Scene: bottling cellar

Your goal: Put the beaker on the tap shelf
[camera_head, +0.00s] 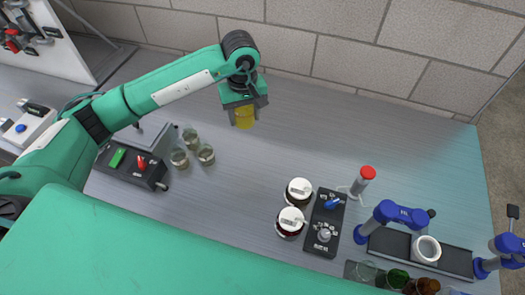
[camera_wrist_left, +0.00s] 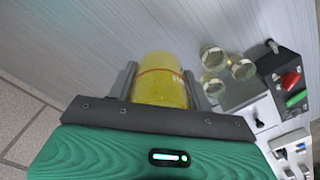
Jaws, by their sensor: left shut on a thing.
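My left gripper (camera_head: 243,116) is shut on a beaker (camera_head: 244,118) with yellow contents and holds it over the back middle of the bench. In the left wrist view the beaker (camera_wrist_left: 160,80) sits between the two fingers (camera_wrist_left: 158,88), with a thin red-brown line around it. The gripper hides part of the beaker in the head view. I cannot tell for sure which thing is the tap shelf. My right gripper is not in view.
Several small glasses (camera_head: 205,154) stand left beside a black box with green and red controls (camera_head: 130,165). Two white-lidded jars (camera_head: 290,222), a black control panel (camera_head: 325,222), a red-topped post (camera_head: 363,180) and blue devices (camera_head: 395,213) stand right. The bench middle (camera_head: 260,165) is clear.

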